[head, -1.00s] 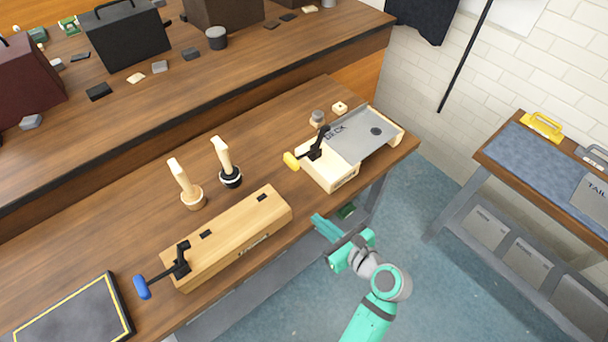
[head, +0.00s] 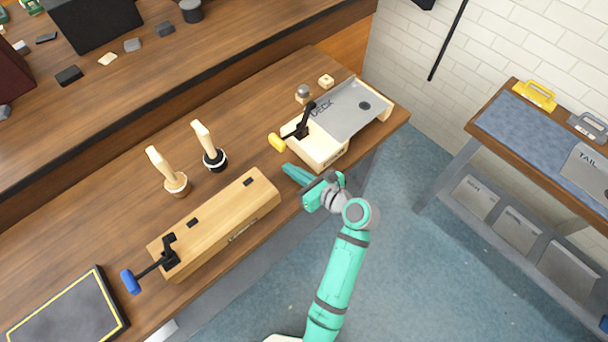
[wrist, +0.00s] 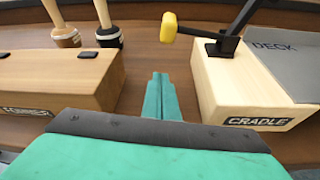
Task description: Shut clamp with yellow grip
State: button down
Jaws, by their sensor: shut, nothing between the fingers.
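The clamp with the yellow grip (head: 277,142) is mounted on the pale wooden block labelled CRADLE (head: 318,151). Its black lever reaches out to the left over the bench, with a black upright part rising beside it. In the wrist view the yellow grip (wrist: 168,27) hangs out past the block's left edge, ahead of my gripper and slightly right. My gripper (head: 287,170) is shut and empty, at the bench's front edge, left of the cradle block and below the grip in the picture. In the wrist view its fingers (wrist: 160,82) lie together, apart from the clamp.
A grey DECK plate (head: 345,108) lies on the cradle. A longer wooden block (head: 215,225) with a blue-gripped clamp (head: 131,281) is left of my gripper. Two wooden-handled tools (head: 208,146) stand behind it. A side table (head: 500,125) is at the right.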

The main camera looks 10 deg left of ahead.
jog(key=shift+x, duration=1)
jog(key=shift+w+d+r, duration=0.1)
jog(key=shift+w+r, duration=0.05)
jog(key=shift+r, duration=0.45)
jog(key=shift+w+d+r, duration=0.1)
jog(key=shift+r, duration=0.5)
jog(key=shift+w+r, duration=0.15)
jog(key=shift+r, duration=0.7)
jog(key=shift+w+d, duration=0.15)
